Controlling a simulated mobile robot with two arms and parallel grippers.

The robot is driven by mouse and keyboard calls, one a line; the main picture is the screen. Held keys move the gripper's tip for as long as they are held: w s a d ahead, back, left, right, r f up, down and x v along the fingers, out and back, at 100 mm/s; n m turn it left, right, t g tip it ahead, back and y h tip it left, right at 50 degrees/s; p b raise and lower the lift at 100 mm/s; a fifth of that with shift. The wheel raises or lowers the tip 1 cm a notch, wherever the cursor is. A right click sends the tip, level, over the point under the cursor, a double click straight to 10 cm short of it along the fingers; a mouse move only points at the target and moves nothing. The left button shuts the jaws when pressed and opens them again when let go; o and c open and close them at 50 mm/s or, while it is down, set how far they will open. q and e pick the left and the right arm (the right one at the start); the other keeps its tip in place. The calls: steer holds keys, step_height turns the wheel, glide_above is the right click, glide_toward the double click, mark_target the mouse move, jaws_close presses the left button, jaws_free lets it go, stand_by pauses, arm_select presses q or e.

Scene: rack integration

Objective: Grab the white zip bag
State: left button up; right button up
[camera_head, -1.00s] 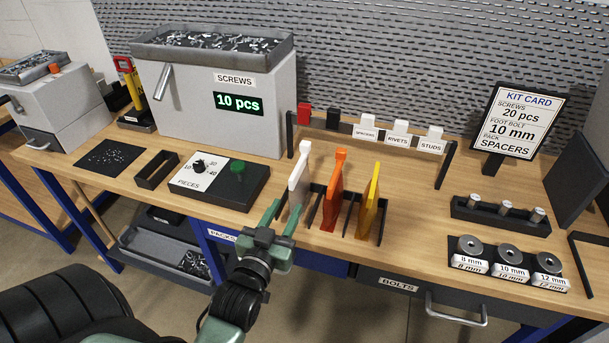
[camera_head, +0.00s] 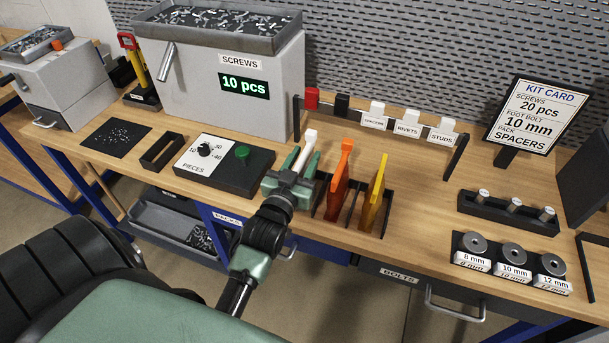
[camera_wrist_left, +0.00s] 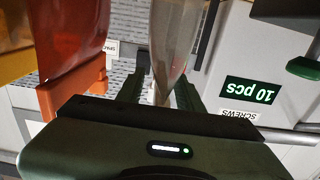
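The white zip bag (camera_head: 311,138) stands upright at the left end of the black bag rack (camera_head: 352,228) on the bench. Its top shows above my left gripper (camera_head: 301,168), which hides its lower part in the head view. In the left wrist view, the pale, see-through bag (camera_wrist_left: 172,42) runs between the two fingers of my left gripper (camera_wrist_left: 162,92). The fingers are apart, one on each side of the bag, and look open around it. My right gripper is not in view.
An orange bag (camera_head: 340,185) and a yellow bag (camera_head: 374,195) stand just right of the white one. The black dial box (camera_head: 232,172) with a green button is close on the left. Behind is a rail with labelled clips (camera_head: 408,131). A kit card (camera_head: 530,116) stands at right.

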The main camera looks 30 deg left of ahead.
arm_select(q)
jaws_close()
stand_by(1.4)
